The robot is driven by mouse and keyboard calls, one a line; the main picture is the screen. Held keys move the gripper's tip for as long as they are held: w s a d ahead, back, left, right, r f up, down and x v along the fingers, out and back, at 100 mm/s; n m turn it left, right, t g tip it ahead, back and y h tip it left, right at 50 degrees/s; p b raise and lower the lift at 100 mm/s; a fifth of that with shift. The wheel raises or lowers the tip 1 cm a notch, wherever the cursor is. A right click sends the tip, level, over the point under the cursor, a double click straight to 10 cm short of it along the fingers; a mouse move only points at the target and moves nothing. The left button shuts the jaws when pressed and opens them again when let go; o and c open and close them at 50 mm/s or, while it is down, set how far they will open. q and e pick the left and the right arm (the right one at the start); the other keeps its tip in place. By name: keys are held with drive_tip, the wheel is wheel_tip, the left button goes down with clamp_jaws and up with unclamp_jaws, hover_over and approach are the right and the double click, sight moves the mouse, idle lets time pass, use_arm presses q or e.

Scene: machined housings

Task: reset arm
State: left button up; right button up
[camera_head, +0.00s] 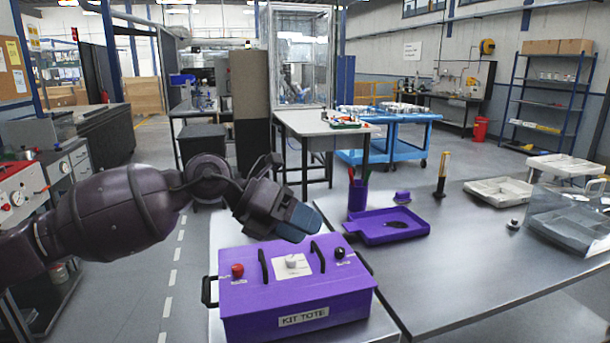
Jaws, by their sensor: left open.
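My left arm comes in from the left, and its gripper (298,221) hangs in the air above the back of the purple kit tote. The gripper is open, and I see nothing between its fingers. The kit tote (297,303) is a purple box labelled "KIT TOTE" on the near grey table. Its top carries a red knob (237,270), a white knob (292,261), a black knob (340,253) and black handles. I cannot tell whether the gripper touches it, but it appears apart. My right gripper is not in view.
Right of the tote, a purple tray (372,235) holds a dark part. A purple cup (357,196) with tools, a yellow-and-black upright item (442,174), a pale tray (497,190) and a clear bin (571,222) stand on the metal table. Its front middle is clear.

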use_arm(q)
wheel_tip(320, 180, up, 4)
drive_tip(key=d+n+t+h, duration=0.2)
drive_tip(key=n+h, duration=0.3)
drive_tip(key=h, duration=0.2)
drive_tip(key=w+a+f+n+t+y, duration=0.1)
drive_tip(key=a+f+n+t+y, duration=0.65)
drive_tip(key=n, duration=0.65)
drive_tip(key=w+a+f+n+t+y, duration=0.1)
drive_tip(key=a+f+n+t+y, duration=0.3)
drive_tip(key=a+f+n+t, duration=0.7)
drive_tip(key=s+a+f+n+g+y, duration=0.3)
drive_tip(key=s+f+n, duration=0.2)
drive_tip(key=f, duration=0.4)
drive_tip(key=s+a+f+n+g+y, duration=0.25)
drive_tip(key=s+f+n, duration=0.3)
drive_tip(key=f, duration=0.35)
drive_tip(key=s+a+f+n+g+y, duration=0.1)
drive_tip(key=s+a+f+g, duration=0.1)
drive_tip(key=s+f, duration=0.3)
drive_tip(key=s+a+f+n+g+y, duration=0.1)
drive_tip(key=s+a+f, duration=0.2)
drive_tip(key=s, duration=0.9)
drive_tip(key=shift+f+g, duration=0.4)
drive_tip(key=shift+f, duration=1.15)
drive_tip(key=shift+n, duration=0.25)
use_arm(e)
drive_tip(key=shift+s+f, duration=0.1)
